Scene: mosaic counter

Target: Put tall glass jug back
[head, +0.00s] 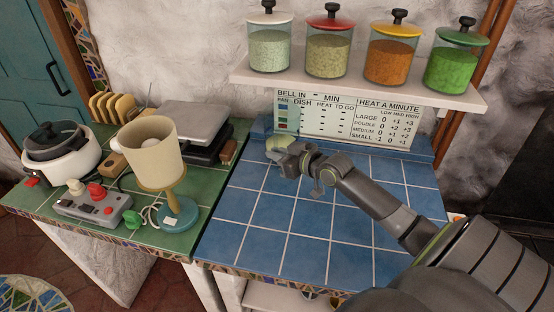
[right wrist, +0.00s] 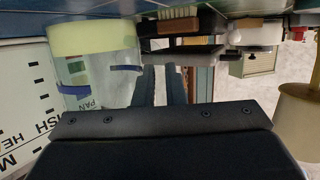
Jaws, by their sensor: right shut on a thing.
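The tall glass jug (head: 280,146) is clear with a pale yellow-green part. It is at the back left of the blue tiled counter, just in front of the chart, and partly hidden behind my right gripper (head: 294,161). In the upside-down right wrist view the jug (right wrist: 95,62) is upright, its pale green base end close to the blue tiles; I cannot tell whether it touches them. My right gripper (right wrist: 167,84) is shut on the jug at its side; the exact grip spot is hard to see. My left gripper is not in view.
A shelf (head: 360,88) with several lidded jars hangs above the chart (head: 350,118). On the green counter left are a lamp (head: 155,150), a scale (head: 193,121), a control box (head: 92,203), a toast rack (head: 112,106) and a pot (head: 60,150). The blue tiles (head: 265,215) in front are clear.

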